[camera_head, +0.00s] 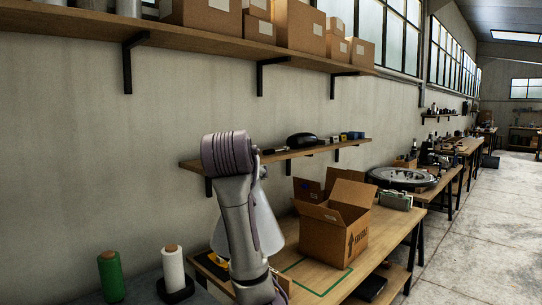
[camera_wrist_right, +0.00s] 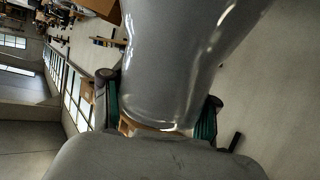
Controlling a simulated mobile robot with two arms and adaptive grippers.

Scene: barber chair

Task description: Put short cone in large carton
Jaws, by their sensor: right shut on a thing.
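My right gripper (camera_wrist_right: 160,112) is shut on a shiny pale grey cone (camera_wrist_right: 175,60), with a bit of tan showing at its narrow end. The cone also shows in the head view as a pale shape (camera_head: 265,232) behind my arm, narrow at the top and wide below. My arm hides its middle and the fingers there. I cannot tell whether it is the short cone. The large carton (camera_head: 325,238), brown with open flaps, stands on the workbench to the right of the cone. Its inside is mostly hidden. My left gripper is not in view.
A green spool (camera_head: 110,278) and a white spool (camera_head: 173,270) stand at the lower left. A wooden wall shelf (camera_head: 285,152) with small items runs above the bench. Green tape (camera_head: 300,284) marks the bench before the carton. A round metal wheel (camera_head: 402,178) lies beyond it.

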